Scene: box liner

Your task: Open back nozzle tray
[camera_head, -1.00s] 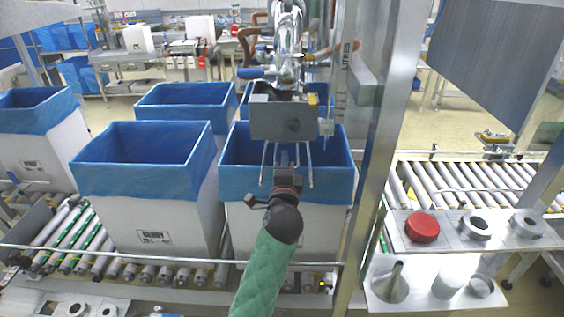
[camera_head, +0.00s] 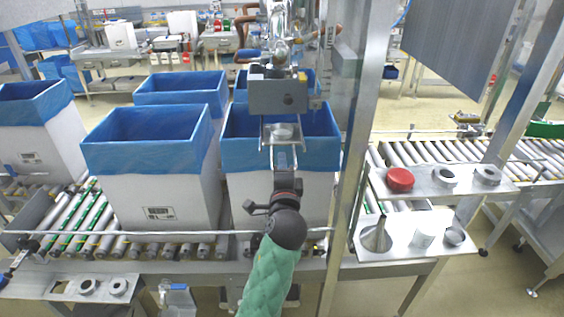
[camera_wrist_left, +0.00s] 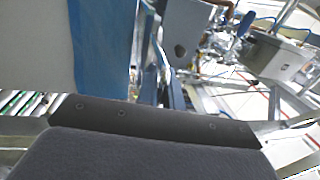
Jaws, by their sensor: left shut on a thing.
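The nozzle unit is a grey metal box (camera_head: 287,97) with a dark hole, hanging over the front right blue-lined box. Below it is a metal tray frame (camera_head: 267,150) with a round cup (camera_head: 282,131) in it. My left gripper (camera_head: 283,165) reaches up from the bottom at the end of a green-sleeved arm. It is shut at the tray's near end; the exact contact is hidden by my wrist. The left wrist view shows a grey plate with a hole (camera_wrist_left: 181,50), probably the nozzle unit, beside a blue liner edge (camera_wrist_left: 98,50). My right gripper is not in view.
Blue-lined white boxes (camera_head: 150,140) stand on the roller conveyor (camera_head: 110,245) to the left. A metal post (camera_head: 352,170) stands just right of the nozzle unit.

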